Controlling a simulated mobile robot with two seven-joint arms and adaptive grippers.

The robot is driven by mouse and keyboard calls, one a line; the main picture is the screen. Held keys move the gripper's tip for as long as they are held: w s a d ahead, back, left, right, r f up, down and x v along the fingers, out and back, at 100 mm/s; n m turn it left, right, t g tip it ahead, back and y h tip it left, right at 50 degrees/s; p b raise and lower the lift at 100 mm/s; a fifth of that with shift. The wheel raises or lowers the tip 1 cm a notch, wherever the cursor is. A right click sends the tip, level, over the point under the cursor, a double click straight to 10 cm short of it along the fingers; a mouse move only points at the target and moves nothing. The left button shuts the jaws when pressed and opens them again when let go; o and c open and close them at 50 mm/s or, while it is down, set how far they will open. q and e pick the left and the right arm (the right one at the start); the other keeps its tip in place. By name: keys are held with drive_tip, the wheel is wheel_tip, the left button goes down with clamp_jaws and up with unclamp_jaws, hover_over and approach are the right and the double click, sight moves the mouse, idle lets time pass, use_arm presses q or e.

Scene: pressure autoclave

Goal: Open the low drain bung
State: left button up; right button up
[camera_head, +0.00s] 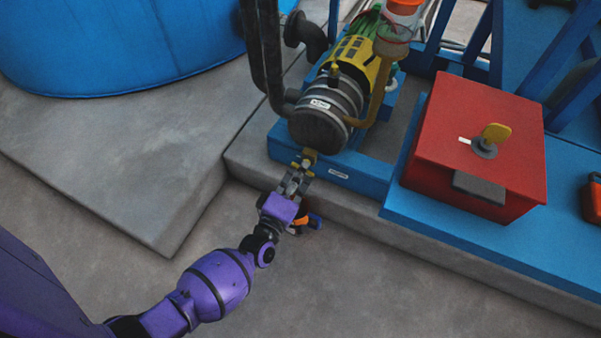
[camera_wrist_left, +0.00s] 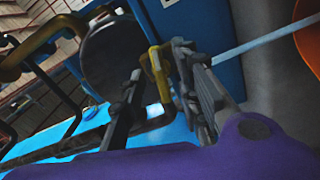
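The low drain bung shows as a small brass-yellow fitting (camera_head: 306,159) at the lower front of the dark round vessel end (camera_head: 320,127), just above the blue base. In the left wrist view its yellow bent handle (camera_wrist_left: 156,72) stands between the fingers. My left gripper (camera_head: 297,177) reaches up to the fitting from below. Its fingers (camera_wrist_left: 160,80) are apart, one on each side of the handle. I cannot tell whether both press on it. My right gripper is not in view.
A red box (camera_head: 450,130) with a yellow knob (camera_head: 496,134) stands on the blue platform at right. A large blue tank (camera_head: 120,45) is at upper left. An orange and blue item (camera_head: 303,221) lies near my left wrist.

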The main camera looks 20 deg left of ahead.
use_arm(q)
drive_tip(key=s, duration=1.2)
drive_tip(key=shift+a, duration=0.15)
